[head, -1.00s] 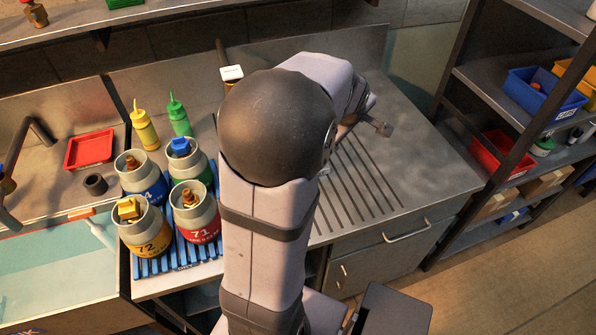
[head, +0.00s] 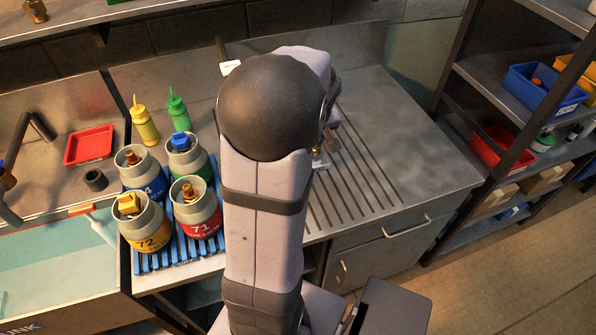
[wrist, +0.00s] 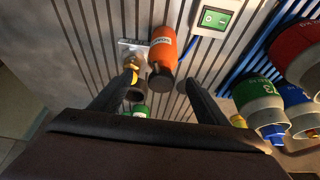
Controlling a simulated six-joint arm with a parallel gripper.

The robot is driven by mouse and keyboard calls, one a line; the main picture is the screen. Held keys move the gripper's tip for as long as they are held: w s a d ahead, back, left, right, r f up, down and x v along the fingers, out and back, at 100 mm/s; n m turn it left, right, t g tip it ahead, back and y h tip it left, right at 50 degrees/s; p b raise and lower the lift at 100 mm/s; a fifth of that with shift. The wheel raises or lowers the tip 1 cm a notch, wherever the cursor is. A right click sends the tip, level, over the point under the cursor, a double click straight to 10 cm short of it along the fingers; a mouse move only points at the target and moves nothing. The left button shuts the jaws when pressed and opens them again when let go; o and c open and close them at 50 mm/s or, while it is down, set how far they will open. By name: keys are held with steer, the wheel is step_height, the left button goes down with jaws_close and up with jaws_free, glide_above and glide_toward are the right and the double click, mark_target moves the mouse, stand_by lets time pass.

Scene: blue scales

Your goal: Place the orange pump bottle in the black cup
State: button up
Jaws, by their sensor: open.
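In the wrist view an orange bottle (wrist: 164,48) with white lettering and a dark end stands out near the top middle, over a slatted surface. No pump head can be made out on it. My gripper (wrist: 160,80) is open, its two dark fingers on either side of the bottle's dark end. I cannot tell whether they touch it. In the head view my arm hides the bottle and most of the gripper.
Several numbered canisters (head: 145,228) stand on a blue rack left of my arm. Yellow (head: 144,125) and green (head: 178,112) squeeze bottles stand behind. A green-screened device (wrist: 213,18) and a brass fitting (wrist: 130,70) flank the orange bottle. The ribbed counter (head: 365,190) is clear at right.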

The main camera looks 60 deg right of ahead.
steer(key=shift+a+p+x, duration=0.15)
steer(key=shift+p+x, duration=0.4)
steer(key=shift+x, duration=1.15)
steer(key=shift+a+p+x, duration=0.15)
steer(key=shift+p+x, duration=0.35)
steer(key=shift+x, duration=1.2)
steer(key=shift+f, duration=0.1)
steer(key=shift+d, duration=0.1)
jaws_close()
